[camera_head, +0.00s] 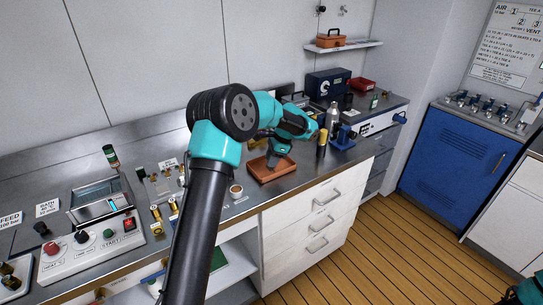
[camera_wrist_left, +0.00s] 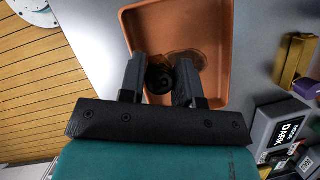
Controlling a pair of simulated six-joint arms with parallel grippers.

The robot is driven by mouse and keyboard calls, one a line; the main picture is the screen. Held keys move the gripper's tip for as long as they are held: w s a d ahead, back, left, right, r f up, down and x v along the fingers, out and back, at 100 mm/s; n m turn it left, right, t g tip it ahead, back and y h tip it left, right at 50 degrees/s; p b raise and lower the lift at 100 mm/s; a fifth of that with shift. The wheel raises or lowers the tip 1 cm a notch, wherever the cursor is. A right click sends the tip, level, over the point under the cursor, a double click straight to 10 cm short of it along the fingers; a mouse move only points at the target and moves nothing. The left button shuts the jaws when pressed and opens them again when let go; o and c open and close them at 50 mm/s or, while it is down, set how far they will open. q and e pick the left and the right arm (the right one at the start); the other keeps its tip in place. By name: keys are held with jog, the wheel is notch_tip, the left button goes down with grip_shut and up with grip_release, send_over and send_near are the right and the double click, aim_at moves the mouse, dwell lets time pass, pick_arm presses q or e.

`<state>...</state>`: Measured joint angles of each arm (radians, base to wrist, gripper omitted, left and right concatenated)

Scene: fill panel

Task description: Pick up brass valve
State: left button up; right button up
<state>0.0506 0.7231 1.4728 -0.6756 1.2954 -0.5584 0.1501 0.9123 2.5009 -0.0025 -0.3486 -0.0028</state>
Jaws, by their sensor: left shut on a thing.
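My left gripper (camera_head: 277,161) points down over a shallow orange-brown tray (camera_head: 262,174) on the steel bench. In the left wrist view its two dark fingers (camera_wrist_left: 160,80) are closed on a dark, round-ended piece (camera_wrist_left: 160,76), seen end-on, which I take to be the brass valve. Its brass colour does not show there, and in the head view the gripper hides it. The tray also shows in the left wrist view (camera_wrist_left: 215,22), with a brown wet-looking patch beside the held piece. Whether the piece still touches the tray floor I cannot tell.
A tall dark-and-gold cylinder (camera_head: 322,143) and a blue fixture (camera_head: 342,137) stand right of the tray. A small cup (camera_head: 236,191) stands left of it. A control panel (camera_head: 95,245) with several knobs and other brass pieces (camera_head: 156,213) fill the bench's left. Drawers lie below the front edge.

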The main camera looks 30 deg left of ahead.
pick_arm(q)
jog(key=s+d, duration=0.2)
jog(key=s, duration=0.1)
jog(key=s+d, duration=0.2)
jog(key=s, duration=0.1)
jog(key=s+d+r, duration=0.1)
jog(key=s+d, duration=0.1)
jog(key=s, duration=0.2)
dwell(0.4)
